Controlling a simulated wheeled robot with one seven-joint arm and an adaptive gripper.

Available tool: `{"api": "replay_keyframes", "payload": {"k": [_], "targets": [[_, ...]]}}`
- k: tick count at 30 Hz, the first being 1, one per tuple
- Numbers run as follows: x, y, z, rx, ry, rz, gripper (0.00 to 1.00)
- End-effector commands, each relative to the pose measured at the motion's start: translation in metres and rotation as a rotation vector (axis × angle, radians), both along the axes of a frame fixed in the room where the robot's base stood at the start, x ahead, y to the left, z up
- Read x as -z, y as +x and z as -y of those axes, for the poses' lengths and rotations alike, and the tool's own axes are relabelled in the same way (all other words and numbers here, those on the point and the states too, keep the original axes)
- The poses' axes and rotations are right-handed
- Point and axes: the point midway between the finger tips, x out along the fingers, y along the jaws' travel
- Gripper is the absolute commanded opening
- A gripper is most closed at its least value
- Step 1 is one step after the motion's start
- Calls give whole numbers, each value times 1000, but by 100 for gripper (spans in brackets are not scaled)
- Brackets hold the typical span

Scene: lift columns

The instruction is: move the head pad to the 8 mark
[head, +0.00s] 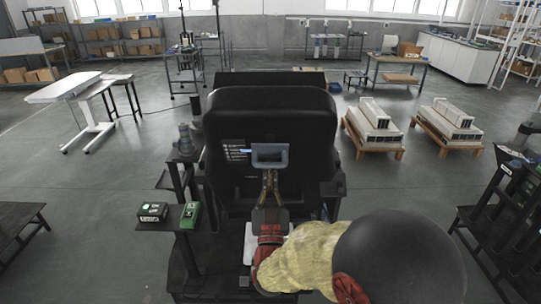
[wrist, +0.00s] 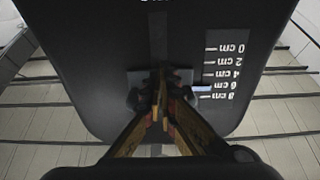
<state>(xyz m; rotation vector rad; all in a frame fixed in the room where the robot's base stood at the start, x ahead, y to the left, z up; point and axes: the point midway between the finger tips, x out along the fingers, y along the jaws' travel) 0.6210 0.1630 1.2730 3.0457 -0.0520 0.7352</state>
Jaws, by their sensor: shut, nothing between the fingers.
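A large black padded back (head: 270,110) stands in the middle of the head view; I cannot tell for sure where the head pad ends and the rest begins. A grey-blue handle frame (head: 269,155) is on its face, with a scale plate (head: 236,150) to its left. In the wrist view the scale (wrist: 222,70) is upside down, marked 0 to 8 cm. A pale blue pointer (wrist: 203,89) lies about at the 6 mark, short of 8. My gripper (head: 269,178) is shut and empty, tips at the handle's lower part; the wrist view shows the tips (wrist: 160,92) overlapping the handle. Contact is unclear.
A dark side shelf (head: 165,220) at left holds a green box (head: 190,215) and a dark box (head: 152,212). Pallets with white blocks (head: 372,125) stand at right behind. A dark rack (head: 510,200) stands far right. Open floor lies between.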

Motion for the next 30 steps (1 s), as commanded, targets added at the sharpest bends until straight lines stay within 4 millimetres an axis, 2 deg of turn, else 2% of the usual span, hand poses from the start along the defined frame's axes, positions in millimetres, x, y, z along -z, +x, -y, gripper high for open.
{"api": "replay_keyframes", "payload": {"k": [30], "targets": [[-12,-6,0,0,1,3,0]]}}
